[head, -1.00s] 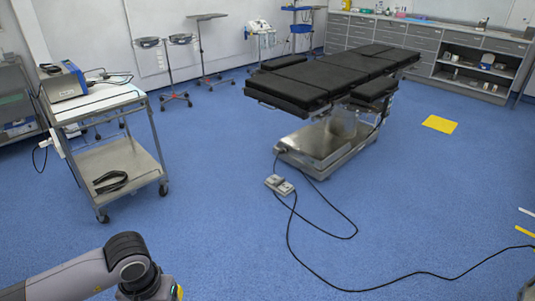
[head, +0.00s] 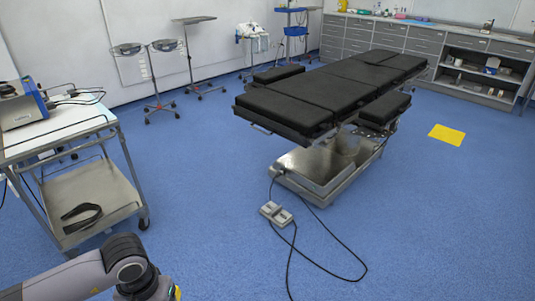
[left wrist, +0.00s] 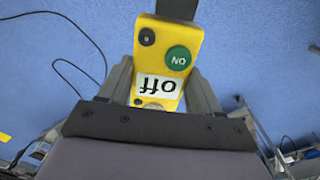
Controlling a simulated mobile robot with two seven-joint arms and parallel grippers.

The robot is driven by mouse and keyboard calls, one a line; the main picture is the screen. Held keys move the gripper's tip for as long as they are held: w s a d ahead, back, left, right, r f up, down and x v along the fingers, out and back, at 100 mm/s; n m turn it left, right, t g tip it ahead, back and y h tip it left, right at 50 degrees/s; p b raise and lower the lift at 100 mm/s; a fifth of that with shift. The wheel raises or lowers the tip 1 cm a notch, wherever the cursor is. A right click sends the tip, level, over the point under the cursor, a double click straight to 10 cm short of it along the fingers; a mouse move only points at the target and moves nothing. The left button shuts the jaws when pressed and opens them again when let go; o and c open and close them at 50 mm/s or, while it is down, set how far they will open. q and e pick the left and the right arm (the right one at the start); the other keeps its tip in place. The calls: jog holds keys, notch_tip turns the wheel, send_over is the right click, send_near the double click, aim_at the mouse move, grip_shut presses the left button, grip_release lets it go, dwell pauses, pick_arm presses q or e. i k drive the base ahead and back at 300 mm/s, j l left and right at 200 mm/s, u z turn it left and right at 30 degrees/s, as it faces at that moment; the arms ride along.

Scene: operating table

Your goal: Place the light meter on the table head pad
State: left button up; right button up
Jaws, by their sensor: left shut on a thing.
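My left gripper (left wrist: 163,88) is shut on the light meter (left wrist: 160,52), a yellow box with a green button, a black button and a white "off" label. In the head view my left arm comes in at the bottom left, and only a sliver of yellow shows at the picture's bottom edge. The operating table (head: 318,88) stands ahead on a metal column, topped with several black pads. A pad lies at its near end (head: 283,108) and another at its far end (head: 398,60); I cannot tell which is the head pad. My right gripper is out of view.
A metal trolley (head: 95,205) with a boxy device (head: 22,108) stands at the left. A foot pedal (head: 276,214) and its black cable (head: 335,252) lie on the floor before the table. Blue floor (head: 190,185) is clear between trolley and table.

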aim_at(286, 106)
jog(key=i+z, duration=0.15)
jog(key=i, duration=0.8)
jog(key=i+j+z, duration=0.2)
jog(key=i, duration=0.8)
jog(key=l, duration=0.1)
